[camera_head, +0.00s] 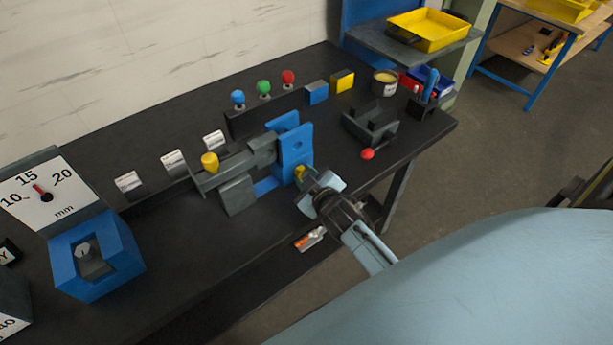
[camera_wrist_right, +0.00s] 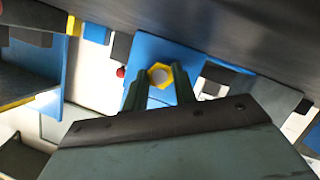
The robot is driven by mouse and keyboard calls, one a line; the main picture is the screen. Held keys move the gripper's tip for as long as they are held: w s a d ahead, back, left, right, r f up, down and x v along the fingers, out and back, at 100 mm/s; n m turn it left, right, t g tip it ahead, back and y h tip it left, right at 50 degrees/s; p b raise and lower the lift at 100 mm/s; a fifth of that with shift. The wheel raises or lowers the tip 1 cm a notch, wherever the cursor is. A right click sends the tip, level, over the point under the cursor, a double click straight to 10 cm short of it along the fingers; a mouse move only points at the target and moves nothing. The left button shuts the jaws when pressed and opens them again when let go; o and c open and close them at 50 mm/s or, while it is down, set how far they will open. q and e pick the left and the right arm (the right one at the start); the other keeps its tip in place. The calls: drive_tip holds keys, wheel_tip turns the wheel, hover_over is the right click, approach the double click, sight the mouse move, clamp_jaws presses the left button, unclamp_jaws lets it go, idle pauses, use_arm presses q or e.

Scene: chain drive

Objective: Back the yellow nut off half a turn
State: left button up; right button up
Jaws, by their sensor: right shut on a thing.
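The yellow nut (camera_head: 300,172) sits on the near face of the blue upright plate (camera_head: 296,147) of the chain drive fixture. In the right wrist view the nut (camera_wrist_right: 160,75) shows as a yellow hexagon with a pale round end in its middle, in front of the blue plate (camera_wrist_right: 205,60). My right gripper (camera_head: 307,178) reaches in from the lower right and is shut on the nut. Its two dark fingers (camera_wrist_right: 161,90) stand on either side of the nut in the right wrist view. My left gripper is not in view.
A yellow knob (camera_head: 209,162) is left of the plate. A grey bracket (camera_head: 371,128) and a red ball (camera_head: 367,154) lie to the right.

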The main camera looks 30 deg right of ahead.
drive_tip(key=shift+r, duration=0.1)
drive_tip(key=o, duration=1)
drive_tip(key=v, duration=1.3)
drive_tip(key=shift+s+p, duration=0.2)
drive_tip(key=shift+p, duration=0.2)
